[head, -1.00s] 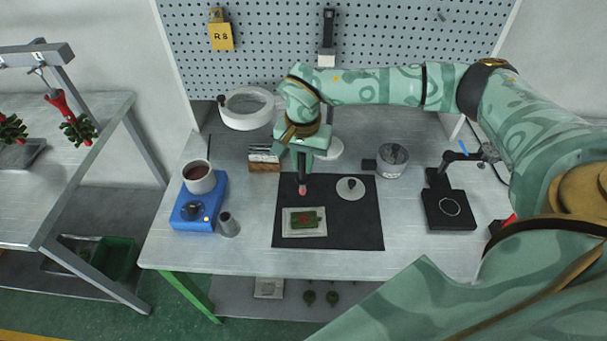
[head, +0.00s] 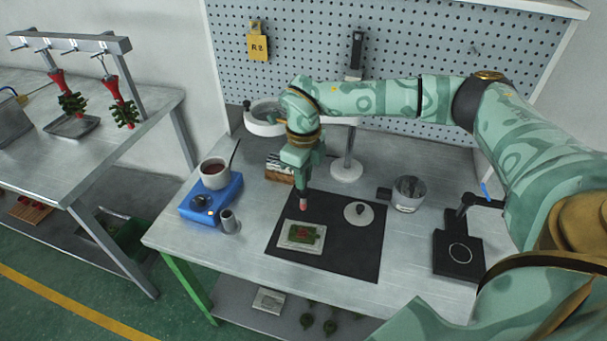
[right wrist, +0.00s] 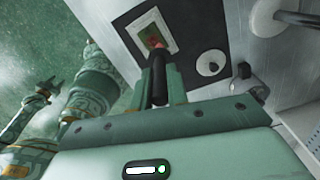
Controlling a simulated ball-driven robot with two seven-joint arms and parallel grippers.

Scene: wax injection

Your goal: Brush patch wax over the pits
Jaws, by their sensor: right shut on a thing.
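My right gripper (head: 301,178) is shut on a dark-handled tool, seemingly the brush (right wrist: 158,82), which points down with a pinkish-red tip (head: 302,203). The tip shows just behind the pale tray (head: 287,243) on the black mat. Whether it touches anything is unclear. A green wax piece (head: 303,233) with reddish spots lies in the tray; the pits are too small to make out. In the right wrist view, the tool overlaps the tray's near end and partly hides the piece. A cup of dark red wax (head: 214,173) stands on a blue heater (head: 228,195).
A white disc with a dark knob (head: 358,212) lies on the black mat (head: 350,258). A small metal cup (head: 230,221) stands by the heater. A clear container (head: 408,193) and a black stand (head: 459,252) are to the right. The front table strip is clear.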

